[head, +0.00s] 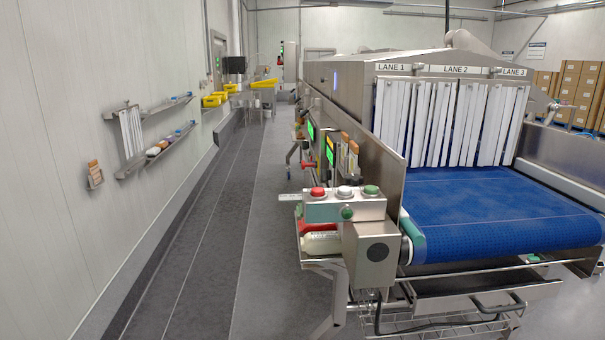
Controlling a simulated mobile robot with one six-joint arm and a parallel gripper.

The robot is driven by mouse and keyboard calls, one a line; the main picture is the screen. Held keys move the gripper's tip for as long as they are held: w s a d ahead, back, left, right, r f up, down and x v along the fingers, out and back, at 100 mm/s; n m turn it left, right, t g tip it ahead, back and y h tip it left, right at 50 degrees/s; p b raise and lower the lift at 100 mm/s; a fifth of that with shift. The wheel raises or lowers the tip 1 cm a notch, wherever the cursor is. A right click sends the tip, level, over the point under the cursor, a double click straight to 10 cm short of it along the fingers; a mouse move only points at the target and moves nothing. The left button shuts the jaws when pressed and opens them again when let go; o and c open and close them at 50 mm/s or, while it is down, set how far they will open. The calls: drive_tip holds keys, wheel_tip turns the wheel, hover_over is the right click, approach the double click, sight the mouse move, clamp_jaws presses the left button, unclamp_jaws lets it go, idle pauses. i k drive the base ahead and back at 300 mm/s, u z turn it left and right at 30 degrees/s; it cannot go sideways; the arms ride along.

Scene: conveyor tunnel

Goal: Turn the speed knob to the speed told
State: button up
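A control box (342,207) stands at the near left corner of the conveyor, beside the blue belt (495,212). On its top are a red button (317,192), a grey-white round control (345,191) and a green button (371,190). A small green round part (347,213) is on its near face. I cannot tell which of these, if any, is the speed knob, and no speed marks are readable. Further along are a green-lit screen (330,150) and another lit panel (310,131). My gripper is not in view.
White strip curtains (448,122) hang at the tunnel mouth under lane labels. Below the control box, a metal tray holds a cream bottle (320,243) and a red item. A wire rack juts out under the belt. The grey aisle (205,240) on the left is clear.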

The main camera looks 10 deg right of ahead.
sight(326, 174)
drive_tip(key=u, duration=0.55)
drive_tip(key=i, duration=1.2)
drive_tip(key=u, duration=0.1)
